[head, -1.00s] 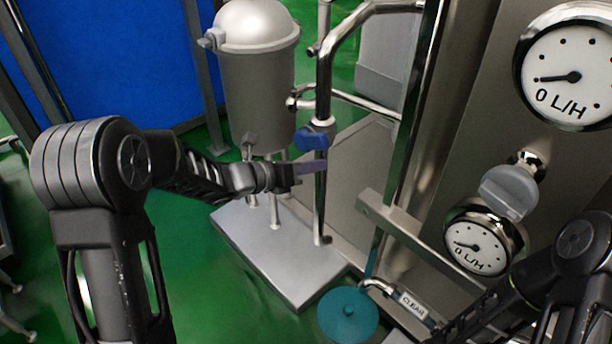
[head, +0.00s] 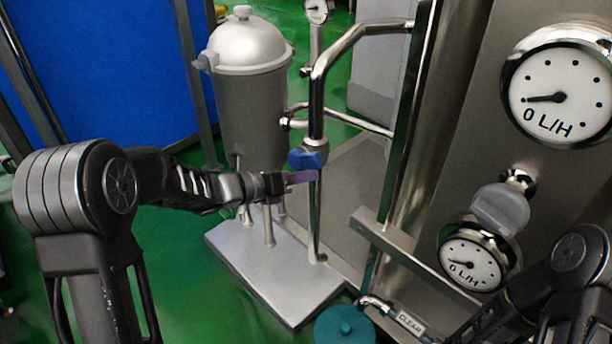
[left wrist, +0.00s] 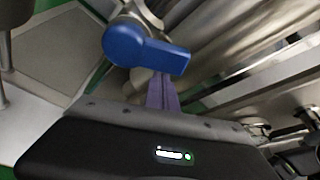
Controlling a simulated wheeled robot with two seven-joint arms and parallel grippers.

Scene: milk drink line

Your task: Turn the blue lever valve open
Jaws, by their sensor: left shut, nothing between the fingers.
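The blue lever valve (head: 306,160) sits on a vertical steel pipe in front of the grey tank. In the left wrist view its blue handle (left wrist: 146,50) fills the upper middle, pointing right and slightly down. My left gripper (head: 314,175) is shut and empty, with its purple fingers just below the blue handle. In the left wrist view the purple fingers (left wrist: 162,95) reach up to the handle's lower edge; I cannot tell whether they touch it. My right arm shows at the lower right, but its gripper is not in view.
A grey domed tank (head: 250,95) stands behind the pipe on a metal base plate (head: 270,290). Two 0 L/H gauges (head: 558,97) are on the steel panel at right. A teal round part (head: 345,326) and a pipe labelled CLEAR (head: 411,324) are at the bottom.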

